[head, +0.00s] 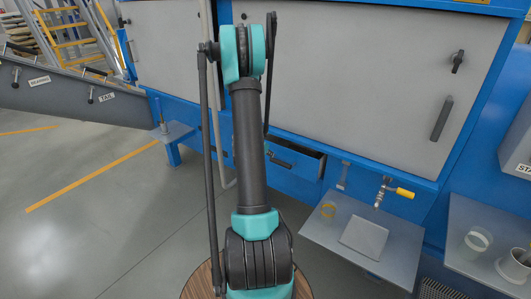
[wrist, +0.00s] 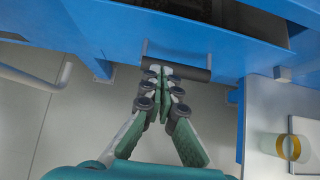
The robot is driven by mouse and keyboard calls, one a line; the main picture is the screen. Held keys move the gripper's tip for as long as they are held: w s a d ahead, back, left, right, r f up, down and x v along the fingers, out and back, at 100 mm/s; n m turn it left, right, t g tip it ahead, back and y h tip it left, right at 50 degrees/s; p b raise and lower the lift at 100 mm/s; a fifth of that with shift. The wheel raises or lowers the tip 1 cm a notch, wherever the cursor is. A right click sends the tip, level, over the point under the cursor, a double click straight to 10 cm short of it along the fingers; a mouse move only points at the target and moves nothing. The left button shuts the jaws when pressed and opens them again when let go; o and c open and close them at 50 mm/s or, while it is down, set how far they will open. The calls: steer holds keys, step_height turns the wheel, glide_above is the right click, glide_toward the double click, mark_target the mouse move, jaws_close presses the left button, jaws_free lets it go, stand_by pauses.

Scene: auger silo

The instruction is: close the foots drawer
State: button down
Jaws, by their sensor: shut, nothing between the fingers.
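The foots drawer (head: 308,163) is a blue drawer low in the blue machine, partly behind my arm in the head view. It stands open, with its dark inside showing. In the wrist view its blue front (wrist: 205,48) crosses the upper part and carries a dark bar handle (wrist: 198,73). My gripper (wrist: 167,72) is shut and empty, its fingertips at the handle. I cannot tell whether they touch it. My gripper is hidden behind the arm in the head view.
A small blue-legged ledge (head: 177,133) stands left of the drawer. The floor at left is clear.

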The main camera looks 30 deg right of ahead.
mark_target(280, 147)
steer(key=d+f, duration=0.1)
steer(key=w+d+f, duration=0.1)
steer(key=d, duration=0.1)
steer(key=w+d, duration=0.1)
steer(key=d, duration=0.1)
steer(key=shift+d+f, duration=0.1)
steer(key=shift+f, duration=0.3)
steer(key=shift+w+d, duration=0.25)
steer(key=shift+d, duration=0.3)
steer(key=shift+d, duration=0.1)
steer(key=d, duration=0.1)
steer(key=w+d, duration=0.1)
steer(key=d, duration=0.2)
steer(key=shift+w, duration=0.35)
steer(key=shift+a, duration=0.2)
